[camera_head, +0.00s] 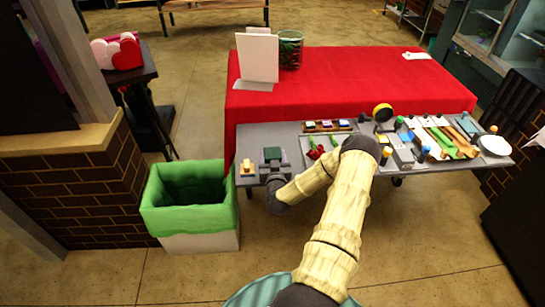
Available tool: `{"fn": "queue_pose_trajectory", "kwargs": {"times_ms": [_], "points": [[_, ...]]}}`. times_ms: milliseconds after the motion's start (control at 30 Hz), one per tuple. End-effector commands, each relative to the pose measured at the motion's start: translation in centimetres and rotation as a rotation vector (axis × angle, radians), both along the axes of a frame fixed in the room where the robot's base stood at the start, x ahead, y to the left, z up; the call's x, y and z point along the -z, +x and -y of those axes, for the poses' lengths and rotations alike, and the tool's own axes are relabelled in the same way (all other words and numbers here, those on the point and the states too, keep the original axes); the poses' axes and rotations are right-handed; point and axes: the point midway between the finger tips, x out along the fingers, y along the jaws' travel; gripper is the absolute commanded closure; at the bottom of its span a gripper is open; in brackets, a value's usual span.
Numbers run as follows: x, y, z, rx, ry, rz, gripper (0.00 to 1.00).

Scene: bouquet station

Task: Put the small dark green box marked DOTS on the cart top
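A small dark green box (272,154) shows at the left part of the grey cart top (250,133). Its marking is too small to read. My gripper (273,158) is over the cart's left end, with its grey fingers on either side of the green box. I cannot tell whether the fingers touch the box, or whether it rests on the cart or is held above it. My arm hides part of the cart's front middle.
A bin with a green liner (190,241) stands left of the cart. A small yellow-topped item (247,167) is left of my gripper. Red flowers (316,152), a dark tray (327,126) and several tools crowd the middle and right. A red-covered table (350,85) stands behind.

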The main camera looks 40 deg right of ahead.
Motion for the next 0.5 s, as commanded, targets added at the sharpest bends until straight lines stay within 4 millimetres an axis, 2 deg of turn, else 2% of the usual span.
{"fn": "queue_pose_trajectory", "kwargs": {"times_ms": [33,100,500], "points": [[-0.04,0.01,0.01,0.0,0.0,0.0,0.3],[-0.05,0.01,0.02,0.0,0.0,0.0,0.2],[-0.25,-0.18,-0.2,-0.002,0.002,0.001,0.2]]}}
